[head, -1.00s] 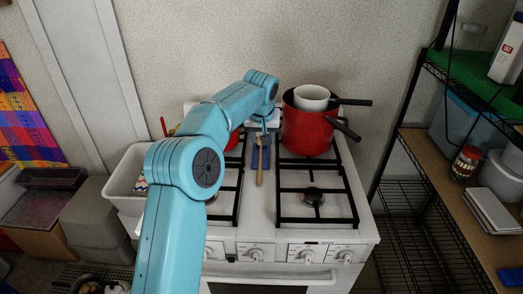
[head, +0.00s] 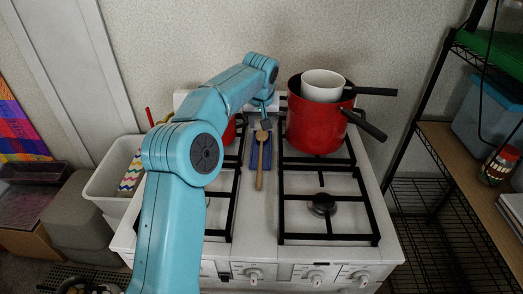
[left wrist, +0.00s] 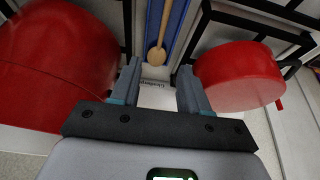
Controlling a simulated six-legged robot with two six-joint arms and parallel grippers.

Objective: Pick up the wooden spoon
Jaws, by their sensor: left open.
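The wooden spoon (head: 260,160) lies on a blue spoon rest (head: 253,150) between the two burner grates of the white stove. In the left wrist view the spoon (left wrist: 157,54) also lies on the blue rest (left wrist: 176,25), with its round bowl end nearest my gripper. My left gripper (head: 262,112) is at the back of the stove, by the spoon's bowl end. In the left wrist view my left gripper (left wrist: 160,70) is open and empty, with the bowl between and just beyond its fingertips. My right gripper is not in view.
A red pot (head: 313,126) with a white pot (head: 322,86) in it stands right of the spoon, its dark handles sticking out right. Another red pot (left wrist: 240,75) is mostly hidden behind my arm in the head view. A black shelf (head: 430,190) stands at right.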

